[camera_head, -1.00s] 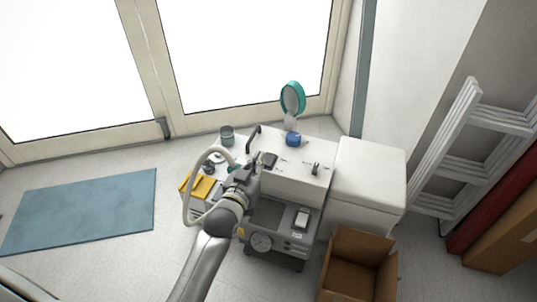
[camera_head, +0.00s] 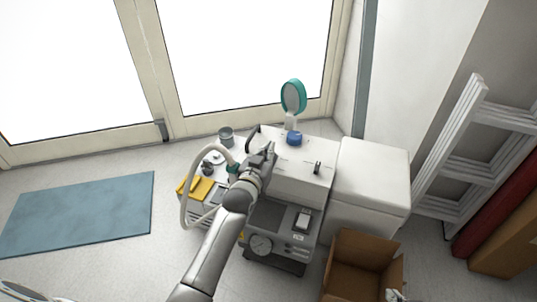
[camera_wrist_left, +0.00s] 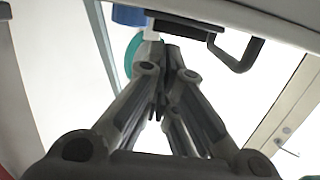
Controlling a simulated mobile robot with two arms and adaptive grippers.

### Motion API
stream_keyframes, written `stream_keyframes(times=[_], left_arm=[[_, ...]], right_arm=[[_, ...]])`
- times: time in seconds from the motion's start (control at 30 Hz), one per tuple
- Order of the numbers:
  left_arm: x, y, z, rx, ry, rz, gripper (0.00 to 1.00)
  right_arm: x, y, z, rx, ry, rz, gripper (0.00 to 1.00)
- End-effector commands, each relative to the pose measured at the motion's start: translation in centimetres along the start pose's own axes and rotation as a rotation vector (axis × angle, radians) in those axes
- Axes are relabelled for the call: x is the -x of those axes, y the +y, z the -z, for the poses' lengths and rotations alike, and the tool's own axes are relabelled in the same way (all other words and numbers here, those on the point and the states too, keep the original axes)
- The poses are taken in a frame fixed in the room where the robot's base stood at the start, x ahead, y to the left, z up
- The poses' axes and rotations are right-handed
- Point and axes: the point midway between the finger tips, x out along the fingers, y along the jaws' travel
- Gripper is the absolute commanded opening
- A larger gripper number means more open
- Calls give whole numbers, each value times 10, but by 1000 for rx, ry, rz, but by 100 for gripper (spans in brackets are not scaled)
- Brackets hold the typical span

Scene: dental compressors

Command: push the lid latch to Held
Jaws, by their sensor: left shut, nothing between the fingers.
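The white compressor housing (camera_head: 290,180) stands in the middle of the head view, with a small dark upright fitting (camera_head: 317,168) on its lid. A dark block seen earlier near the lid's left side is now hidden behind my left gripper (camera_head: 269,150). I cannot tell which part is the lid latch or read its setting. My left gripper is shut and empty at the lid's left part. In the left wrist view its fingers (camera_wrist_left: 165,50) point up close to a dark block (camera_wrist_left: 187,28) under a pale edge; contact is unclear.
A black handle (camera_wrist_left: 240,52) juts out near the fingers.

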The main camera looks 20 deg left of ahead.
Motion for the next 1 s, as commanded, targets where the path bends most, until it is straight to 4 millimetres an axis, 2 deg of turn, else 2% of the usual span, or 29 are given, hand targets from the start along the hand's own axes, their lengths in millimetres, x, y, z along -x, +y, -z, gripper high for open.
stream_keyframes(times=[0.2,0.57,0.77,0.9,0.93,1.0], left_arm=[[-1,0,-3,0,0,0,0],[-1,0,-2,0,-5,0,0],[-3,0,-2,0,-41,0,0],[-5,0,-1,0,-84,0,0],[-5,0,-1,0,-97,0,0],[-6,0,-9,0,-92,0,0]], right_arm=[[-1,-1,8,1,36,2,0],[1,-1,6,1,22,1,0],[16,4,-24,-4,-144,-8,0],[30,8,-54,-9,-307,-16,0],[31,8,-62,-10,-346,-16,0],[25,8,-62,-9,-326,-16,0]])
